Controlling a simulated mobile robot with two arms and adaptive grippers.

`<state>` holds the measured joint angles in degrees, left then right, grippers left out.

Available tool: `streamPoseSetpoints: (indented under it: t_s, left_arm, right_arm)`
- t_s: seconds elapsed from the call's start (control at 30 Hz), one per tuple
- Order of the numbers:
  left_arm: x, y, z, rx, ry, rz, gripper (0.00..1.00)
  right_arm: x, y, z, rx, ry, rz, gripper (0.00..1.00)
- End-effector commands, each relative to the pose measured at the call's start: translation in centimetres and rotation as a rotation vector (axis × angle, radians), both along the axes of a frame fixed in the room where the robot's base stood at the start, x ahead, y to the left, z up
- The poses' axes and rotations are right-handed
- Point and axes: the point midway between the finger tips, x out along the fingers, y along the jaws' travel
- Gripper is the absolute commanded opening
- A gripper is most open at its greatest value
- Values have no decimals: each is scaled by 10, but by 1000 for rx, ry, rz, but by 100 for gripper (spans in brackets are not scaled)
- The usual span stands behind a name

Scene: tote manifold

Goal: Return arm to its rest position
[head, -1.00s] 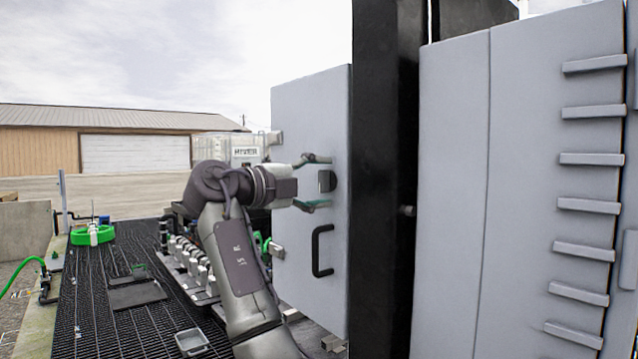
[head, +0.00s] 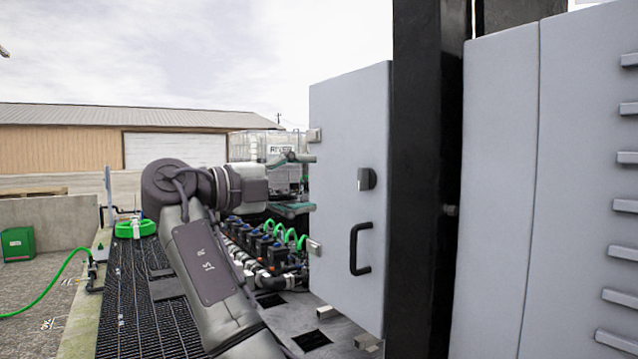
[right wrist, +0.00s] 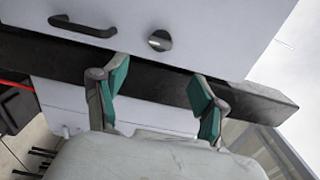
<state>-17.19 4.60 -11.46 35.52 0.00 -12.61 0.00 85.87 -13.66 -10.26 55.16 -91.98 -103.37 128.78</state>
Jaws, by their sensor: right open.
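My right gripper (head: 299,183) is open and empty, its two green-padded fingers pointing right toward the grey cabinet (head: 335,120). In the head view its fingertips are by the cabinet's left edge, apart from the dark round knob (head: 367,179). The right wrist view shows the open fingers (right wrist: 160,85) with nothing between them. The knob (right wrist: 160,40) and black handle (right wrist: 83,24) lie beyond them on the cabinet face. My right arm is raised and bent. My left gripper cannot be made out.
A black post (head: 428,180) stands right of the cabinet face, with a large grey cabinet (head: 500,200) beyond it. Valves with green hoses (head: 285,235) sit behind my arm. Black grating (head: 150,310) covers the floor at left. A white-caged tank (head: 268,148) stands behind.

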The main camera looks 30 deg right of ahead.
Motion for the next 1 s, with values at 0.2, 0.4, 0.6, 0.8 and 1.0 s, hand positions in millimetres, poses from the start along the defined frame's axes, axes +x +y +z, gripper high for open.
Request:
streamPoseSetpoints:
  t_s: [0.2, 0.4, 0.6, 0.8, 1.0]
  left_arm:
    - [0, 0, 0, 0, 0, 0, 73]
    - [0, 0, 0, 0, 0, 0, 73]
    - [0, -1, -1, -1, 0, 0, 73]
    - [0, -1, -2, -1, 0, 0, 73]
    - [0, -1, -4, -1, -1, 0, 73]
  right_arm:
    - [0, 1, 0, 0, 0, 0, 71]
    - [0, 1, 0, 0, 0, 0, 71]
    - [14, -1, -17, -8, 72, 26, 71]
    - [81, -9, -118, -55, 460, 182, 71]
    - [135, -11, -263, -113, 910, 399, 71]
